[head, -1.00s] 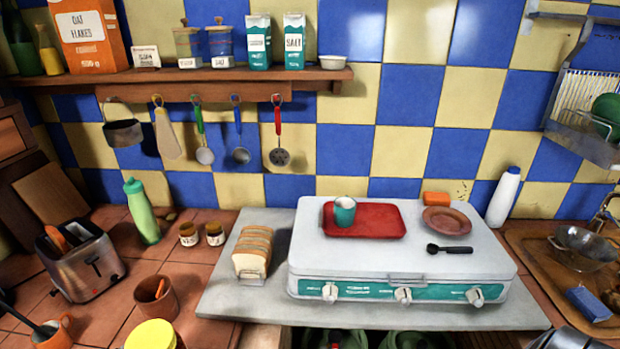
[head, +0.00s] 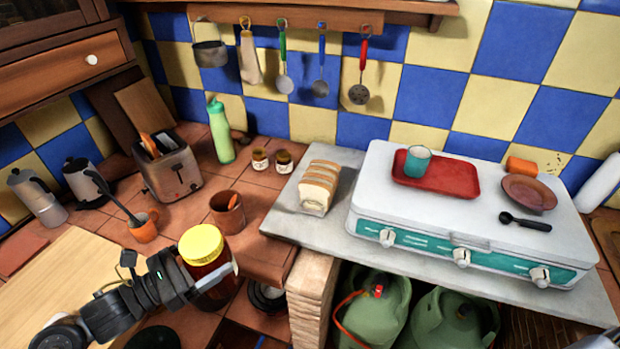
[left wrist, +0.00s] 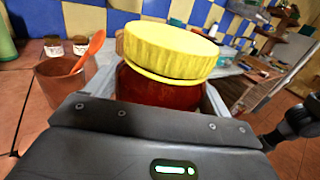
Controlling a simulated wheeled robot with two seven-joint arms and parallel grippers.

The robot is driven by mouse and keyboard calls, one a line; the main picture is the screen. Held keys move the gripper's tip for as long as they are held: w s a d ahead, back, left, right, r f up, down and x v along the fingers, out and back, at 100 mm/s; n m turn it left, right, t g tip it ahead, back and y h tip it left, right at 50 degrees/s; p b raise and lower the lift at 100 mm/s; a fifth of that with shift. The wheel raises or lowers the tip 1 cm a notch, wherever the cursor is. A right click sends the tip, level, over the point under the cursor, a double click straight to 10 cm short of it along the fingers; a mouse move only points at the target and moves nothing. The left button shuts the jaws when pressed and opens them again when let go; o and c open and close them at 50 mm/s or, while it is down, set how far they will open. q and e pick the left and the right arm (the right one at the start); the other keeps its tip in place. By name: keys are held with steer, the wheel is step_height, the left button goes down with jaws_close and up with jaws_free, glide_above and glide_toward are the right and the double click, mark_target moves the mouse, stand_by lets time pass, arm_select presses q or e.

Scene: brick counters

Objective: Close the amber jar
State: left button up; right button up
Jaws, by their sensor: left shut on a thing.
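The amber jar has a dark red-brown body (head: 212,277) and a yellow ribbed lid (head: 201,244) on top. It stands at the counter's front edge, lower left of centre in the head view. My left gripper (head: 212,281) is shut around the jar's body from the left, below the lid. In the left wrist view the jar's body (left wrist: 160,92) is between the fingers, and the lid (left wrist: 168,48) looks slightly tilted, with a thin yellow ring under it. I cannot tell how tightly the lid sits. No right gripper fingers show.
A brown cup (head: 228,215) with a spoon stands just behind the jar. An orange mug (head: 143,231) and a toaster (head: 168,172) are farther left. Bread (head: 319,187) and a white stove (head: 455,225) are to the right. A dark arm part (left wrist: 297,122) shows at the left wrist view's right edge.

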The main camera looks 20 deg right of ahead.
arm_select(q)
steer(key=s+a+r+n+t+y, duration=0.1)
steer(key=s+a+n+t+y, duration=0.1)
steer(key=a, duration=1)
steer(key=shift+s+a+t, duration=0.2)
steer(key=shift+a+t, duration=0.2)
steer(key=shift+r, duration=0.1)
